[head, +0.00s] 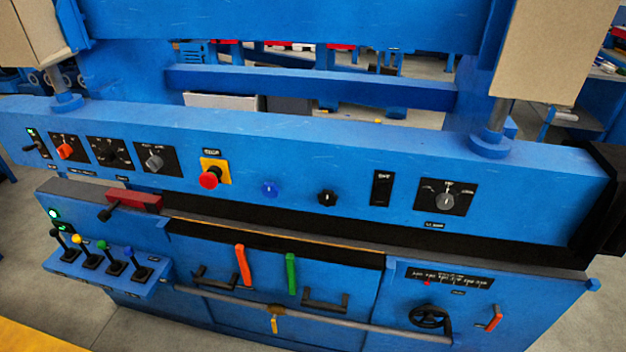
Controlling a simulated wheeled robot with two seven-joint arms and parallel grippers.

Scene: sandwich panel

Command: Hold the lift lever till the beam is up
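Several small levers stand on a blue shelf (105,268) at the lower left of the machine. Neither of my grippers is in view.
A red stop button (209,180) sits on the beam. A green light (54,213) glows above the levers. A red block (134,201), an orange handle (243,265), a green handle (291,273) and a black handwheel (430,317) are on the lower front. Grey floor shows at lower left.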

